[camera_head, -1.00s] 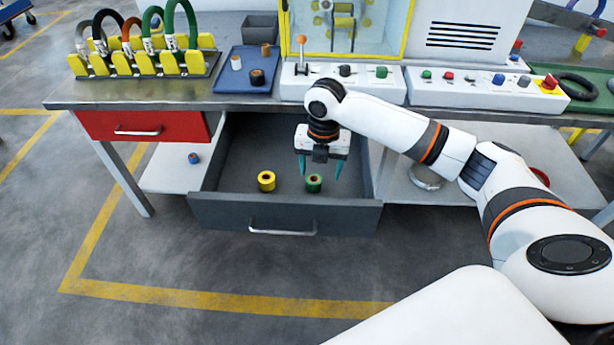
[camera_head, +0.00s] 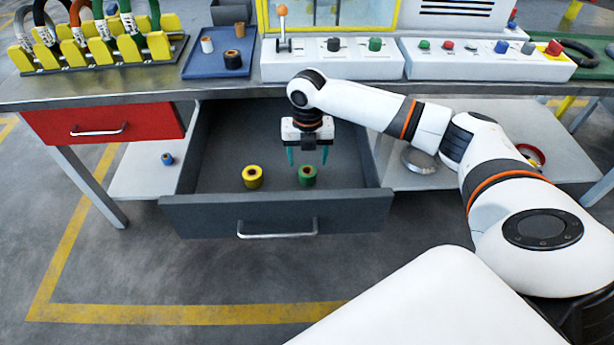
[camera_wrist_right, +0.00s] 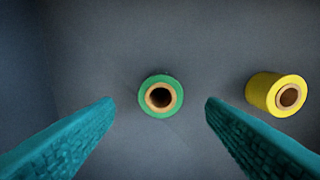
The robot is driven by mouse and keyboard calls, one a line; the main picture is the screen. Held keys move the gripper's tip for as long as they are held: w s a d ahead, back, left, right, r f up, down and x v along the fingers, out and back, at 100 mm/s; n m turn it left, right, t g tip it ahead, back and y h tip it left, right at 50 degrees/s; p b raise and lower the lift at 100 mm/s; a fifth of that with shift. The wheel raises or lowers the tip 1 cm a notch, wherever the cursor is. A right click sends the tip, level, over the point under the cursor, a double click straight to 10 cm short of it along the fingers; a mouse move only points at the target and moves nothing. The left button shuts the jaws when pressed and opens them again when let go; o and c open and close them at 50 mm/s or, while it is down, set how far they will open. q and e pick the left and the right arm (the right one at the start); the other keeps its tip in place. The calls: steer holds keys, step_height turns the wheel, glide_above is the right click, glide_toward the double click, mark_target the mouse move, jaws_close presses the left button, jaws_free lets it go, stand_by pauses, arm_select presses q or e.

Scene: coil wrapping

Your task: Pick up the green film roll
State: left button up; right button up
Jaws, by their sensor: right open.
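The green film roll (camera_head: 307,176) stands upright in the open grey drawer (camera_head: 275,213), near its front right. In the right wrist view the green roll (camera_wrist_right: 160,96) shows from above, with a tan core, between my two teal fingers and beyond their tips. My right gripper (camera_head: 308,160) is open and empty, pointing down just above and behind the roll in the head view. In the wrist view its fingertips (camera_wrist_right: 160,102) are wide apart, one on each side of the roll. The left gripper is not in view.
A yellow film roll (camera_head: 253,177) stands in the same drawer to the left; in the wrist view the yellow roll (camera_wrist_right: 277,94) is to the right. A red closed drawer (camera_head: 103,124) is left of the open one. The worktop edge (camera_head: 150,92) runs above the drawer.

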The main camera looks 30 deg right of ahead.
mark_target(307, 170)
steer(key=shift+f+b, duration=0.6)
steer(key=shift+f, duration=2.2)
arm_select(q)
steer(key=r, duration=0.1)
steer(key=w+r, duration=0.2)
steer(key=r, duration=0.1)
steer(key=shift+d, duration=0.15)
arm_select(e)
steer(key=shift+c, duration=0.6)
steer(key=c, duration=0.9)
